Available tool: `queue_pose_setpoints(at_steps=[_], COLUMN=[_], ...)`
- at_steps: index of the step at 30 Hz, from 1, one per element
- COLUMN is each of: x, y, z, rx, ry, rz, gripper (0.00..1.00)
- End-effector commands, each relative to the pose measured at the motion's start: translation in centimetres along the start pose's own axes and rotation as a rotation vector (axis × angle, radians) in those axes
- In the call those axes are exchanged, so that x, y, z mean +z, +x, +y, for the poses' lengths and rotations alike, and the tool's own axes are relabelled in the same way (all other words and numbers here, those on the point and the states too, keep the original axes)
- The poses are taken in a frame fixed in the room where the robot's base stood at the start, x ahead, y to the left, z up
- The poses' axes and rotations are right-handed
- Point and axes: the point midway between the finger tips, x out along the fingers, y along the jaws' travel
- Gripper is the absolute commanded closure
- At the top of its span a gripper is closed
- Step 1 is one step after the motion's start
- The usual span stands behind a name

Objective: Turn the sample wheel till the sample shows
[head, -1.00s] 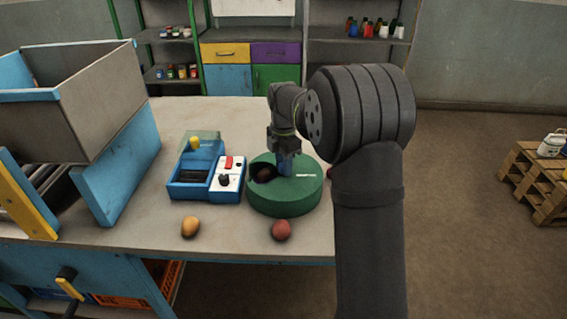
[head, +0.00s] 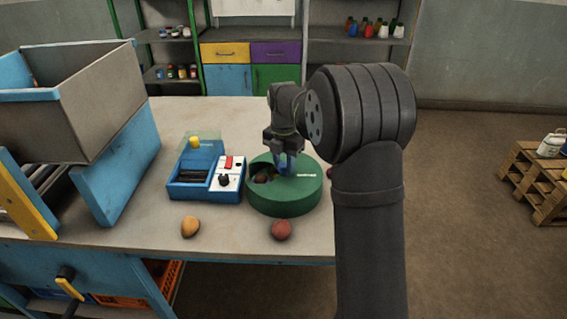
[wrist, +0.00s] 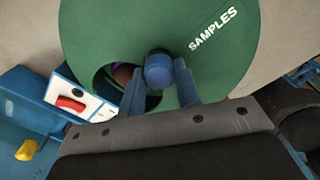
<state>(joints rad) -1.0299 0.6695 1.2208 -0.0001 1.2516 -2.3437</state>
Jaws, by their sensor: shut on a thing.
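The sample wheel (head: 290,207) is a round green drum lying flat on the bench, with "SAMPLES" lettered on top. My gripper (head: 287,165) is over its top. In the wrist view my gripper's two fingers (wrist: 160,86) stand either side of a round blue knob (wrist: 159,72) on the wheel and are shut on it. A dark opening in the wheel's top (head: 259,178) lies left of the fingers. Brownish rounded things show inside it, and the wrist view shows one (wrist: 122,73) partly behind the knob and a finger.
A blue device with a red switch (head: 228,162) stands close to the wheel's left. A yellow-orange lump (head: 190,227) and a reddish lump (head: 281,230) lie near the bench's front edge. A large bin (head: 105,100) stands at left. Bare bench (head: 235,115) lies behind.

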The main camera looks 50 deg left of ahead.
Motion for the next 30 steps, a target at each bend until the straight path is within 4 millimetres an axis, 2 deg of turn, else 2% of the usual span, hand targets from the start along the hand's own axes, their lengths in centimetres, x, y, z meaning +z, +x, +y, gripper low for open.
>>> queue_pose_setpoints(at_steps=[22,23,24,26,30], x=[0.03,0.03,0.02,0.02,0.01], y=[-0.11,-0.11,-0.11,-0.09,-0.06], z=[0.02,0.02,0.02,0.02,0.01], rx=[0.002,0.002,0.002,0.001,0.001], ry=[-0.044,-0.044,-0.044,-0.044,-0.044], rz=[-0.001,-0.001,-0.001,-0.001,-0.001], gripper=[1.0,0.64,0.56,0.48,0.48])
